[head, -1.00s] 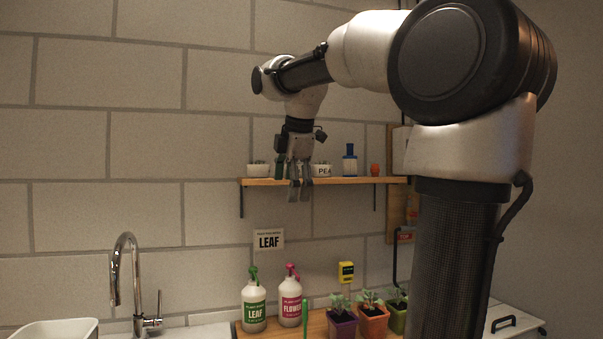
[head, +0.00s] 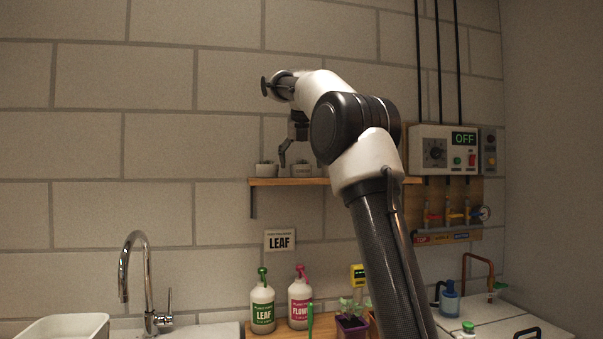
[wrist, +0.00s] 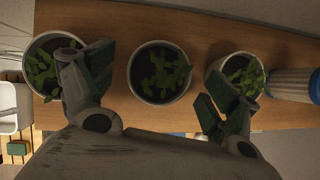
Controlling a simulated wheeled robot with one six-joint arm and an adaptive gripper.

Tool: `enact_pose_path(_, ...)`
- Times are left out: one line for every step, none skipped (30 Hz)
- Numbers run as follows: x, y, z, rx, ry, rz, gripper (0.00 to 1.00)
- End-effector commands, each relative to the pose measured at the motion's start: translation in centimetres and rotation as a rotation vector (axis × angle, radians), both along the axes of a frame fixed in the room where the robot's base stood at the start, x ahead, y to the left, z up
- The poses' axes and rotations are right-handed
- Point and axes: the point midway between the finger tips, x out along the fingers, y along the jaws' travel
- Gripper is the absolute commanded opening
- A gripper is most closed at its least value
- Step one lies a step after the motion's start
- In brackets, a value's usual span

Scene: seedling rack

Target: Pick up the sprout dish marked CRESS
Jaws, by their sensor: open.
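Three small pale dishes of green sprouts stand in a row on the wooden shelf. In the wrist view they are a left dish (wrist: 52,65), a middle dish (wrist: 159,72) and a right dish (wrist: 236,76). In the head view a left dish (head: 265,169) and a middle dish (head: 302,171) show; the middle one's small lettering may read CRESS, but is not clear. My gripper (head: 284,157) is open and empty at the shelf. In the wrist view its fingers (wrist: 153,80) are spread either side of the middle dish, overlapping the outer dishes in the picture; contact cannot be told.
The shelf (head: 255,182) is narrow, against the tiled wall. Below are a LEAF bottle (head: 263,306), a FLOWER bottle (head: 300,303) and a tap (head: 135,245). A control box (head: 443,150) hangs right.

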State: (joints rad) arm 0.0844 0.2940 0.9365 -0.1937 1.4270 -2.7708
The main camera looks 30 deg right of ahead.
Motion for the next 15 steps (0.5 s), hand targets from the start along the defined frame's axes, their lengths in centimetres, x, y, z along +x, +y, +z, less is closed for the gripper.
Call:
enact_pose_path(0.3, -0.2, -0.7, 0.000, 0.001, -0.001, 0.88)
enact_pose_path(0.5, -0.3, -1.0, 0.000, 0.001, -0.001, 0.88)
enact_pose_path(0.7, -0.4, -1.4, 0.001, 0.001, -0.002, 0.88)
enact_pose_path(0.8, -0.5, -1.6, 0.000, -0.001, -0.002, 0.88)
enact_pose_path(0.9, -0.5, -1.8, -0.001, -0.002, -0.002, 0.88)
enact_pose_path(1.0, -0.5, -1.9, 0.000, -0.002, -0.003, 0.88)
enact_pose_path(1.0, -0.6, -2.0, 0.000, -0.002, -0.003, 0.88)
enact_pose_path(1.0, -0.6, -2.0, 0.000, -0.002, -0.003, 0.88)
enact_pose_path(1.0, -0.6, -2.0, 0.000, -0.002, -0.003, 0.88)
enact_pose_path(1.0, -0.5, -2.0, 0.000, -0.002, -0.003, 0.88)
enact_pose_path(1.0, -0.5, -2.0, 0.000, -0.002, -0.003, 0.88)
enact_pose_path(1.0, -0.5, -2.0, 0.000, -0.002, -0.003, 0.88)
enact_pose_path(1.0, -0.5, -2.0, 0.000, -0.002, -0.003, 0.84)
enact_pose_path(1.0, -0.5, -2.0, 0.000, -0.002, -0.003, 0.79)
enact_pose_path(1.0, -0.5, -2.0, 0.000, -0.002, -0.003, 0.72)
